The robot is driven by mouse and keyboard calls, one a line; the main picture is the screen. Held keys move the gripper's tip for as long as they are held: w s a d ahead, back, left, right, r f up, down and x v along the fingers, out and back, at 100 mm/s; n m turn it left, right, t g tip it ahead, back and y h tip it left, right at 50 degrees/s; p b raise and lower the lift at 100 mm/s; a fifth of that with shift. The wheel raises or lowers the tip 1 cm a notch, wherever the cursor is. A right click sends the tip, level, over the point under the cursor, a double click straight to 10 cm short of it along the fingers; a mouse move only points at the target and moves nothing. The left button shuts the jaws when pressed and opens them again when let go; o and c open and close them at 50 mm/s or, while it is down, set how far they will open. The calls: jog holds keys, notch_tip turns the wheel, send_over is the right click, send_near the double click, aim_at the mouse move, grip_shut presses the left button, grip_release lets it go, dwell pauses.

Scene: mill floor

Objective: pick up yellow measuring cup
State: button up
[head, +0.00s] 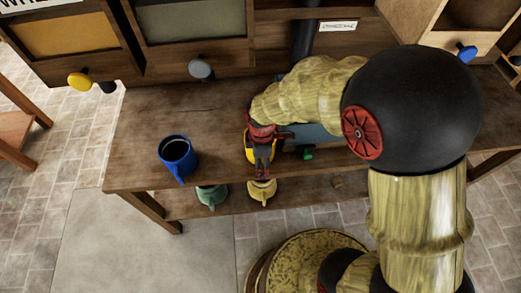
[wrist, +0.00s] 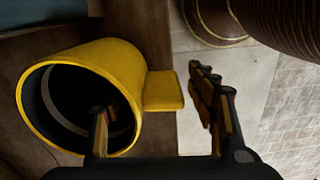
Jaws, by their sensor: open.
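The yellow measuring cup (head: 248,152) stands on the wooden bench in the head view, mostly hidden behind my gripper (head: 262,160). In the wrist view the yellow cup (wrist: 115,62) shows its round open mouth, dark inside with a pale ring, and its handle (wrist: 164,91) points right. My gripper (wrist: 158,122) is open around the handle side. Its left finger overlaps the cup's mouth and appears to reach inside; its right finger is outside, beyond the handle, with a gap. I cannot tell whether the left finger touches the wall.
A blue cup (head: 178,158) with dark contents stands left on the bench (head: 140,130). A green cup (head: 212,196) and a tan cup (head: 262,192) are on the lower shelf. A small green object (head: 308,153) is right of my gripper. Bins with knobs line the back.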

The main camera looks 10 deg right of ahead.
jog(key=shift+r, duration=0.1)
jog(key=shift+c, duration=0.2)
grip_shut()
dwell(0.5)
